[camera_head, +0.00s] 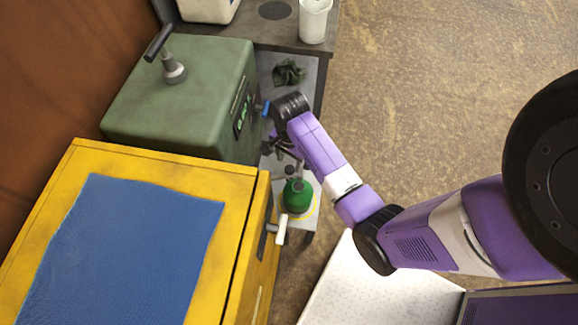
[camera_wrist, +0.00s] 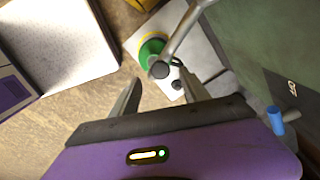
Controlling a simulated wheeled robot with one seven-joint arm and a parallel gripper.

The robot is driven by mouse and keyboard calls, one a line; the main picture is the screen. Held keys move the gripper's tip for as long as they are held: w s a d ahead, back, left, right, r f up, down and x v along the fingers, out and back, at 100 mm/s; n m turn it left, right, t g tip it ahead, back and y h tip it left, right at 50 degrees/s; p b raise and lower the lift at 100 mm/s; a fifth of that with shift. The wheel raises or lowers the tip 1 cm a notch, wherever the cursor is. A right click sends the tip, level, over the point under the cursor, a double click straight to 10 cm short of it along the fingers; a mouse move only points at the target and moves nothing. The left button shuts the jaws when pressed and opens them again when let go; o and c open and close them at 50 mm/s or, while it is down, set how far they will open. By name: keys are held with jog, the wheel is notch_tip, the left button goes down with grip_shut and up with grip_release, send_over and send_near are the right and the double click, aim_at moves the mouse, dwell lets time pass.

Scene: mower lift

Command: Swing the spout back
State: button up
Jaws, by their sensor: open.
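A pale metal tube (camera_wrist: 185,32), which looks like the spout, slants across the wrist view and leaves at its top edge. Its lower end is beside a dark round cap, over a green round container (camera_wrist: 150,47) with a yellow ring. The green container (camera_head: 298,195) also shows in the head view, with a white-ended bar (camera_head: 282,229) beside it; I cannot tell whether this is the same tube. My gripper (camera_wrist: 160,92) is open and empty, its fingers apart below the tube and container in the wrist view. In the head view the gripper is mostly hidden behind my wrist.
A green machine (camera_head: 190,95) with a digital display and a blue-tipped lever (camera_head: 266,108) stands left of my wrist. A yellow cabinet (camera_head: 245,190) with a blue top is below it. A dark crumpled cloth (camera_head: 289,72) and a white cup (camera_head: 313,20) lie beyond. Open floor is at right.

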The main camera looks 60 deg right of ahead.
aim_at(290, 169)
jog(key=shift+f, duration=2.3)
grip_shut()
